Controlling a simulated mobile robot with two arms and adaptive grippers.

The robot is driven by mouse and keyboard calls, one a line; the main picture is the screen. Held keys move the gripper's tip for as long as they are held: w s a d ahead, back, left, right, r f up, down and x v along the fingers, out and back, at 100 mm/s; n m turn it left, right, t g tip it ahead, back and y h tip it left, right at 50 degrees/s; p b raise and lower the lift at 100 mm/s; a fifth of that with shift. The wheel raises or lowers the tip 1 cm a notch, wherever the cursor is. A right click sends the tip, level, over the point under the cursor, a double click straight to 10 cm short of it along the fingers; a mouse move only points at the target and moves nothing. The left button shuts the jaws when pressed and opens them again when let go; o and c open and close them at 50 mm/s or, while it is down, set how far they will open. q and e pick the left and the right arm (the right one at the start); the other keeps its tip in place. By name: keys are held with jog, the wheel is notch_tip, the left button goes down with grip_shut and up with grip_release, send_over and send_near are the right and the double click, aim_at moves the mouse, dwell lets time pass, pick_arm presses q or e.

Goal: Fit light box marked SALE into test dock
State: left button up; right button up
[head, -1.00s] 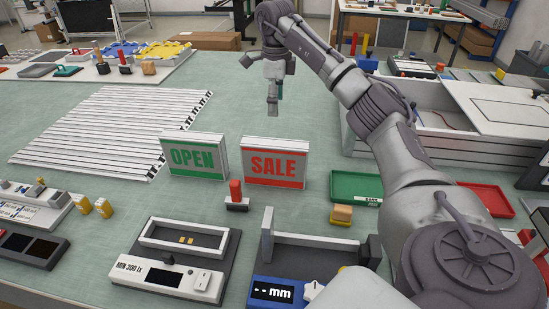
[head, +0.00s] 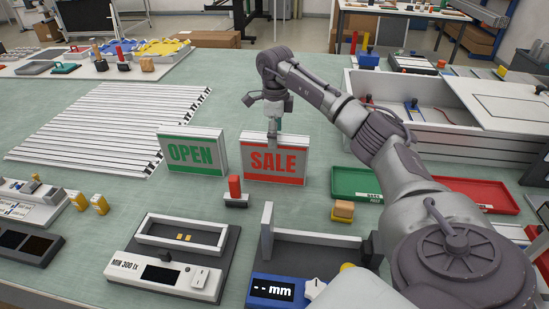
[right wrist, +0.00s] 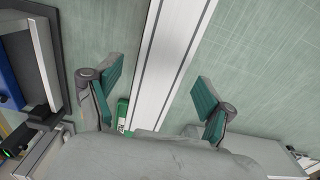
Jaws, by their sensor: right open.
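The SALE light box (head: 273,166) stands upright on the green table in the head view, red letters facing me. My right gripper (head: 274,138) is at its top edge, pointing down. In the right wrist view the open fingers of the gripper (right wrist: 160,98) are on either side of the light box's white top (right wrist: 168,50), with a gap on each side. The test dock (head: 182,246), a grey base with a white-walled slot and a panel marked "MIN 300 lx", lies near the front of the table. My left gripper is not in view.
The OPEN light box (head: 192,153) stands just left of SALE. A red-handled tool (head: 236,190) stands in front of them. A measuring fixture with a blue "mm" display (head: 272,291) is right of the dock. Green (head: 356,183) and red (head: 482,195) trays lie to the right.

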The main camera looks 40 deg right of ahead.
aim_at(275, 159)
notch_tip(275, 159, down, 5)
jog(key=shift+r+p, duration=0.1)
jog(key=shift+p, duration=0.65)
jog(key=shift+w, duration=0.1)
grip_shut()
